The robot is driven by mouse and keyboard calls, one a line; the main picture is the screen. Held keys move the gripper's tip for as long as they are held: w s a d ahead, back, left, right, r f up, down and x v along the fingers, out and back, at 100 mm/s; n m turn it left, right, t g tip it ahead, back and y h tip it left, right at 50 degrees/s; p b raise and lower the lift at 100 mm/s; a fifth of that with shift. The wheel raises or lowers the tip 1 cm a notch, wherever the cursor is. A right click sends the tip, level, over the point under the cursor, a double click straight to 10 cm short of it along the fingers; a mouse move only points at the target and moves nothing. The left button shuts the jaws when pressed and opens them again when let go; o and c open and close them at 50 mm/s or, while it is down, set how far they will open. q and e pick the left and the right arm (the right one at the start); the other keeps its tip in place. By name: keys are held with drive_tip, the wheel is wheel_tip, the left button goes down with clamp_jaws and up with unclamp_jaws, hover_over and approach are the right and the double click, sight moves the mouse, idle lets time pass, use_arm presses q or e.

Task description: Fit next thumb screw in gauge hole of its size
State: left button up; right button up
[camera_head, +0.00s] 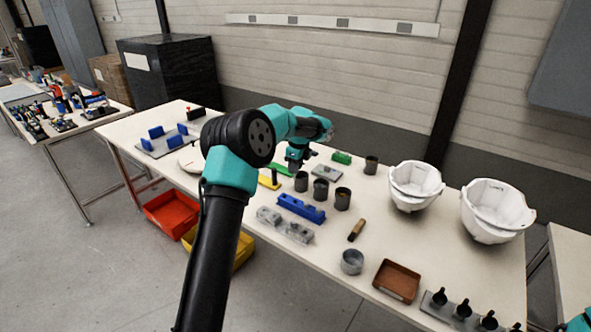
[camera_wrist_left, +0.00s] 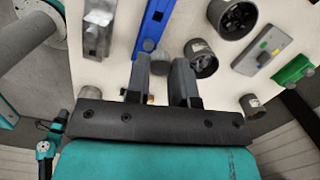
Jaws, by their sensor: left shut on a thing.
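My left gripper (camera_head: 295,162) hangs over the middle of the table, just behind the row of dark cups. In the left wrist view its fingers (camera_wrist_left: 162,75) point away from the camera. It is shut on a small part that I cannot clearly make out. Several black knobbed pieces, perhaps thumb screws (camera_head: 463,308), stand on a grey strip at the lower right. A blue block (camera_head: 301,208) and grey metal blocks (camera_head: 285,225) lie in front of the gripper. A grey plate (camera_head: 326,172) lies to its right; it also shows in the left wrist view (camera_wrist_left: 264,50). I cannot tell which piece is the gauge.
Dark cups (camera_head: 342,199) stand close to the gripper. White helmet shells (camera_head: 415,186) stand at the right. A brown tray (camera_head: 396,281), a grey round cup (camera_head: 352,262) and a wooden-handled tool (camera_head: 357,230) lie near the front. A green block (camera_head: 341,158) lies behind.

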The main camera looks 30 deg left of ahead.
use_arm(q)
drive_tip(key=shift+r, duration=0.7)
drive_tip(key=s+a+f, duration=0.7)
drive_tip(key=s+f, duration=0.2)
drive_tip(key=s, duration=0.1)
drive_tip(key=shift+s+a+f, duration=0.15)
drive_tip(key=shift+a+f, duration=0.05)
drive_tip(key=shift+a, duration=0.2)
idle(0.9)
drive_tip(key=shift+f, duration=2.3)
idle(2.7)
